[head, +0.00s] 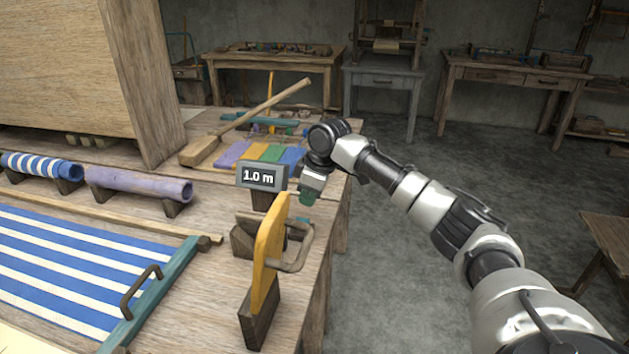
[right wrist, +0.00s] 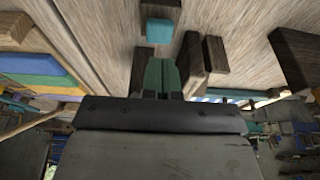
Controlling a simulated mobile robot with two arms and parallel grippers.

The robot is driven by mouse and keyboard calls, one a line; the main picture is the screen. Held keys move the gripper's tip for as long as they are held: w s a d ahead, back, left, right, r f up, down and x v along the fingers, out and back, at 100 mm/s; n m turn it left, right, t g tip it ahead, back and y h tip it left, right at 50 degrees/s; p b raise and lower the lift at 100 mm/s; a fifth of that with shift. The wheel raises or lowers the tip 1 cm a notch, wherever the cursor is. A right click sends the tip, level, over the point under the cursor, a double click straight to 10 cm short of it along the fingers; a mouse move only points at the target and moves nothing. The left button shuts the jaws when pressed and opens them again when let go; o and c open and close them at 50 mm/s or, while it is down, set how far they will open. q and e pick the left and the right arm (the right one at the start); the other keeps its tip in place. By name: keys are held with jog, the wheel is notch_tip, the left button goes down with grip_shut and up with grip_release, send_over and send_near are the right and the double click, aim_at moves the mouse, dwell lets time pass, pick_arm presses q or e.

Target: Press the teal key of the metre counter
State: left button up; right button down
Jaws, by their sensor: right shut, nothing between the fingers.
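The metre counter (head: 262,177) is a grey box whose display reads 1.0 m, near the right edge of the loom table. My right gripper (head: 309,196) points down just right of it, with its green fingertips shut and empty. In the right wrist view the closed fingertips (right wrist: 161,76) sit just short of a small teal block (right wrist: 159,31), which looks like the teal key, with a visible gap in the picture. In the head view a small teal patch (head: 304,220) shows below the fingertips. I cannot tell how high the fingertips are. My left gripper is out of view.
A yellow upright panel (head: 268,240) with a metal handle stands in front of the counter. A wooden mallet (head: 205,151) and coloured strips (head: 255,154) lie behind. Striped cloth (head: 70,265) lies at left. Dark wooden blocks (right wrist: 215,53) stand near the teal block.

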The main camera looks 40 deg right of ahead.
aim_at(307, 220)
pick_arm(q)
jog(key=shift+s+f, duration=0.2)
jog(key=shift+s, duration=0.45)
pick_arm(e)
jog(key=shift+s+d+x, duration=0.1)
jog(key=shift+s+x, duration=0.05)
jog(key=shift+x, duration=0.7)
jog(key=shift+s+d+x, duration=0.1)
jog(key=shift+d+x, duration=0.05)
jog(key=shift+x, duration=0.75)
jog(key=shift+s+d+x, duration=0.1)
jog(key=shift+s+x, duration=0.05)
jog(key=shift+x, duration=0.7)
jog(key=shift+f, duration=0.15)
